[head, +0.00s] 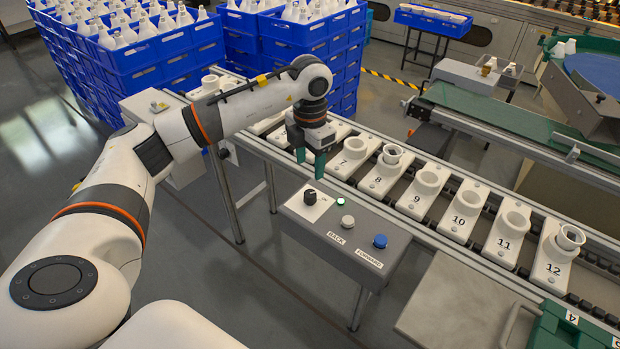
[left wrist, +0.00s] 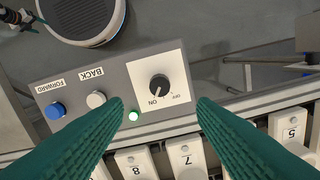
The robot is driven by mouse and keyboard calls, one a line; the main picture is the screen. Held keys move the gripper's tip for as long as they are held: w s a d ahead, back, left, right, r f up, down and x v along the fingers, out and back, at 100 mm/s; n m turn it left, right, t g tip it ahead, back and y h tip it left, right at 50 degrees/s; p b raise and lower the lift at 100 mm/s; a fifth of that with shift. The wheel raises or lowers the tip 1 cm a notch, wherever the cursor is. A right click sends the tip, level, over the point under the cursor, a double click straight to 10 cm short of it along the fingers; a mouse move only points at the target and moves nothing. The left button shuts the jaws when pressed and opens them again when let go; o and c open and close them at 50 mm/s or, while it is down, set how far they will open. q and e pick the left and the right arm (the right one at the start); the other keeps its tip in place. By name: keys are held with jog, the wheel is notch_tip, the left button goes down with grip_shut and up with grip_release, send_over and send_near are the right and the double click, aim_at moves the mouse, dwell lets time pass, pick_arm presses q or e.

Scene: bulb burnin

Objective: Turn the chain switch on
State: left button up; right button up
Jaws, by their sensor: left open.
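The chain switch is a black rotary knob (head: 310,197) on a white plate on the grey control box (head: 345,250). In the left wrist view the knob (left wrist: 159,86) has ON and OFF marks, and its white pointer line faces the ON mark. A small green lamp (left wrist: 133,115) beside it looks lit. My left gripper (head: 314,172) is open and empty, above the knob. In the wrist view its two green fingers (left wrist: 160,106) stand either side of the knob, apart from it. A small dark and teal part (left wrist: 22,18) at the top left may be my right gripper.
The box also carries a white BACK button (head: 347,221) and a blue FORWARD button (head: 380,241). Behind it runs a conveyor of numbered white holders (head: 428,180). Blue crates (head: 150,70) with white bulbs stand at the back left. A green case (head: 570,332) lies front right.

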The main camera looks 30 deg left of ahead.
pick_arm(q)
jog(key=shift+r, duration=1.45)
jog(key=shift+d+f, duration=0.1)
